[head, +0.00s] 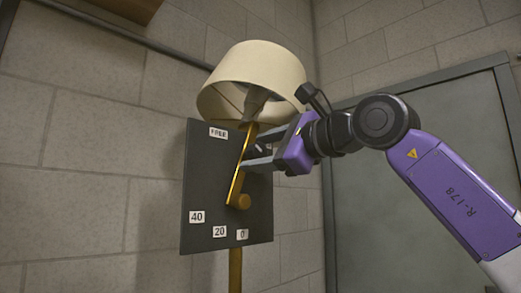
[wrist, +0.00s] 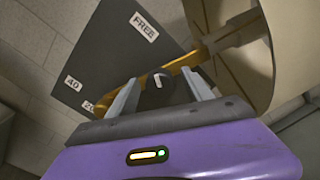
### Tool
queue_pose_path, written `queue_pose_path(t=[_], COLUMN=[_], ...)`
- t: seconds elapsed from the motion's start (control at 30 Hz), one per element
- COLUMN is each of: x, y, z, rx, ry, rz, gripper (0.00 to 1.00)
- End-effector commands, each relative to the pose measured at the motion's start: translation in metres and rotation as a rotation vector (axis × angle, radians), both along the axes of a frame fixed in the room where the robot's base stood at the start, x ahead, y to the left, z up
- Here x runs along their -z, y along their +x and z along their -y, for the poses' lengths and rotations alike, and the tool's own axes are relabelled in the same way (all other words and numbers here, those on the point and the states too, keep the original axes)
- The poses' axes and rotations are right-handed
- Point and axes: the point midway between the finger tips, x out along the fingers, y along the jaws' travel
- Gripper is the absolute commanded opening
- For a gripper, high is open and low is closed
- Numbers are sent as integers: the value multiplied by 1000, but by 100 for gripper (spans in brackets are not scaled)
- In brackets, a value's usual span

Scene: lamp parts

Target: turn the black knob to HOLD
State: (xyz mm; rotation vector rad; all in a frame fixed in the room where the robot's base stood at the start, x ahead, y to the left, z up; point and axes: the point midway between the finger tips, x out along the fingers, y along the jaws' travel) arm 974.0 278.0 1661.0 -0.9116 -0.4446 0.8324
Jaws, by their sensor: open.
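The black knob (wrist: 158,97) shows in the wrist view between the two grey fingers of my gripper (wrist: 160,84), with a short white mark on its face. My gripper (head: 251,154) is open, with one finger on each side of the knob; I cannot tell whether either touches it. In the head view it is at the brass lamp arm, in front of the dark panel (head: 205,180), and the knob is mostly hidden there. The panel carries a FREE label (head: 218,132). I see no HOLD label in either view.
A cream lampshade (head: 250,75) hangs just above my gripper, on the slanted brass arm (head: 236,187). The panel also bears labels 40 (head: 197,217), 20 (head: 219,231) and 0 (head: 242,234). A brass post (head: 235,270) stands below. A grey door (head: 440,110) is behind my arm.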

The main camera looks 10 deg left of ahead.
Motion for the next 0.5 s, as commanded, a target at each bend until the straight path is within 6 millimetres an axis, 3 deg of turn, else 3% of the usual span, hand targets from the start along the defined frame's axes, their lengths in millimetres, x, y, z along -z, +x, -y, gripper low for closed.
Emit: queue_pose_path(t=[0.1, 0.4, 0.5], x=[0, 0, 0], y=[0, 0, 0], z=[0, 0, 0], rx=[0, -1, -1], ry=[0, 0, 1], rz=[0, -1, -3], gripper=[55, 0, 0])
